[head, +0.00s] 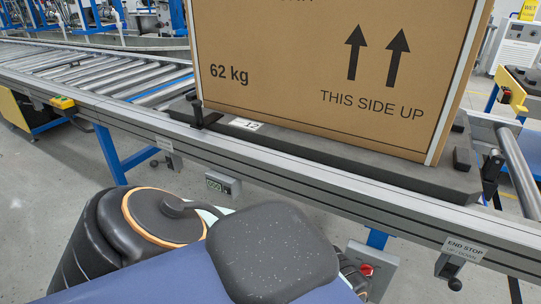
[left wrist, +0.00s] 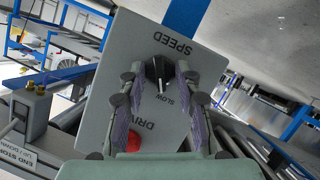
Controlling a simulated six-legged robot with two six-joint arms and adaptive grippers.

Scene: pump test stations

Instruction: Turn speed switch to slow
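The speed switch (left wrist: 158,70) is a dark round knob with a pale line, on a grey panel (left wrist: 125,60) labelled SPEED and, below, DRIVE. In the left wrist view the lettering is upside down; the line appears to point down the picture toward the word SLOW. My left gripper (left wrist: 157,73) is open, its two fingers on either side of the knob; I cannot tell whether either touches it. In the head view the grey control box (head: 382,266) shows beside my left arm, which hides the switch. My right gripper is not in view.
A red button (left wrist: 116,140) sits on the same panel, partly behind the left finger. A large cardboard box (head: 330,80) stands on the conveyor (head: 300,150) above. An END STOP switch (head: 452,268) hangs from the rail at right. A small display (head: 222,184) hangs left.

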